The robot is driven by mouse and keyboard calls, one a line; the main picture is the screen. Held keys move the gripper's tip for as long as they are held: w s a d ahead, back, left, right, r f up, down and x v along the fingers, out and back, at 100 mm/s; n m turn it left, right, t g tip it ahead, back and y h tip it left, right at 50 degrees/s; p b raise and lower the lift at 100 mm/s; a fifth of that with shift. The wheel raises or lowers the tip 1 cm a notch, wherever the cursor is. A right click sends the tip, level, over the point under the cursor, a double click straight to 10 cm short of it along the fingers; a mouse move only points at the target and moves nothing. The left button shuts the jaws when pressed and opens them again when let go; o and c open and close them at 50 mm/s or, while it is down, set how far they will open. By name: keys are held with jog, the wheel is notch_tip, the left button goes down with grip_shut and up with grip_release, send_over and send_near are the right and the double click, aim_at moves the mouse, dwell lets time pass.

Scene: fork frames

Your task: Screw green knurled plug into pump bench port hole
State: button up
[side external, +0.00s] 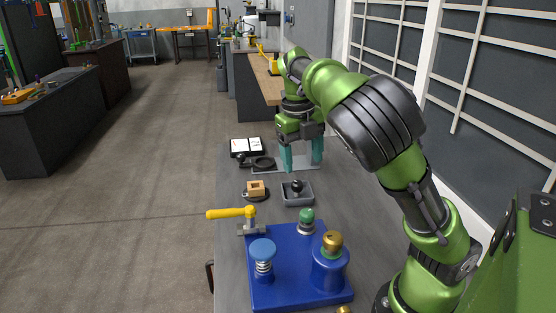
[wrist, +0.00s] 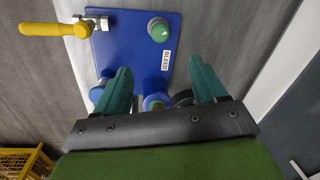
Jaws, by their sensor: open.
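The green knurled plug (side external: 307,214) sits upright at a silver collar on the blue pump bench plate (side external: 290,292). In the wrist view the plug (wrist: 159,30) shows near the top, beside a white label; how deep it sits in the port cannot be told. The port hole itself is hidden beneath it. My gripper (side external: 302,160) has teal fingers that point down, spread apart and empty, above the table beyond the plate and away from the plug. In the wrist view the gripper (wrist: 160,66) shows its open fingers below the plug.
A yellow-handled valve (side external: 232,212), a blue-capped spring post (side external: 263,255) and a brass-topped blue cylinder (side external: 330,262) stand around the plug. A grey tray (side external: 286,201) with a black knob and a wooden block (side external: 256,187) lie between the plate and my gripper.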

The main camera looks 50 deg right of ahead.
aim_at(307, 210)
jog(key=f, duration=0.5)
jog(key=d+f, duration=0.1)
jog(key=f, duration=0.5)
jog(key=s+f, duration=0.1)
jog(key=f, duration=0.4)
jog(key=shift+d+f, duration=0.25)
jog(key=shift+d, duration=0.1)
jog(key=c, duration=1.2)
jog(key=shift+m, duration=0.9)
jog(key=shift+d+m, duration=0.1)
jog(key=shift+m, duration=0.8)
jog(key=shift+m+g, duration=0.3)
jog(key=shift+m, duration=0.5)
